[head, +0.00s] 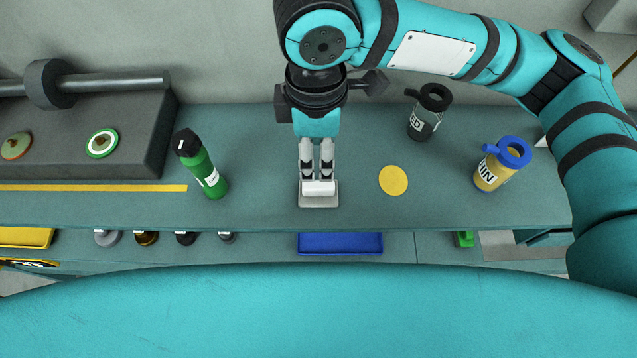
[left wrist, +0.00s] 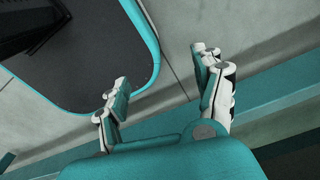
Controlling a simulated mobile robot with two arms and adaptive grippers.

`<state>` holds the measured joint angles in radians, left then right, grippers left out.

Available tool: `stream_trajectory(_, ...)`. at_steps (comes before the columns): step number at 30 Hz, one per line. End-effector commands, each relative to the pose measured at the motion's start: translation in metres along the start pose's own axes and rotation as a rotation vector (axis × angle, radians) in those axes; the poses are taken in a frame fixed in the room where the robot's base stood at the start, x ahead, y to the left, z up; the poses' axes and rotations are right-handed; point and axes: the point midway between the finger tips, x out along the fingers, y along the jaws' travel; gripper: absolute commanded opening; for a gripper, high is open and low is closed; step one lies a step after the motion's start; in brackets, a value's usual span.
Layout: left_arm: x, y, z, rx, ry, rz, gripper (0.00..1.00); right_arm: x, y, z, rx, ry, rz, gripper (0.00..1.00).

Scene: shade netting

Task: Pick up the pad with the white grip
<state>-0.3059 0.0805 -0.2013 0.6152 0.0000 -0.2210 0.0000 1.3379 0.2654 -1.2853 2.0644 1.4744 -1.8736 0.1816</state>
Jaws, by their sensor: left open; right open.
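The pad (head: 319,204) is a light grey block with a white grip (head: 319,187) along its top. It lies on the teal bench in the middle of the head view. My right gripper (head: 317,178) points down at it, with its fingertips right at the white grip. The jaws are open, and I cannot tell whether they touch the grip. My left gripper shows only in the left wrist view (left wrist: 160,75); its two fingers are wide apart with nothing between them.
On the bench (head: 260,155) stand a green bottle (head: 207,172), a dark lidded jar (head: 424,122) and a yellow jar with a blue lid (head: 492,172). A yellow disc (head: 393,180) lies right of the pad. A blue tray (head: 340,243) is in front. A dark block (head: 70,125) fills the left.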

Motion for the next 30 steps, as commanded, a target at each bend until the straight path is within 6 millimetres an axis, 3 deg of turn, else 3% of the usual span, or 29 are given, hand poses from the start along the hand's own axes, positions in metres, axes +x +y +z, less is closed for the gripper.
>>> stream_trajectory(9, -0.010, -0.001, -0.003, -0.001, 0.002, 0.000, 0.69, 0.063, 0.000, 0.000, 0.002, 0.000, -0.002, 0.48)
stream_trajectory(17, -0.014, -0.002, -0.013, -0.001, 0.019, -0.002, 0.69, 0.083, 0.002, 0.000, 0.001, 0.002, 0.000, 0.48)
stream_trajectory(24, -0.026, -0.002, -0.014, -0.002, 0.018, -0.002, 0.69, 0.117, 0.008, 0.002, 0.002, 0.001, -0.002, 0.48)
stream_trajectory(30, -0.028, -0.002, -0.013, -0.002, 0.016, -0.002, 0.69, 0.131, 0.009, 0.002, 0.000, 0.003, 0.002, 0.48)
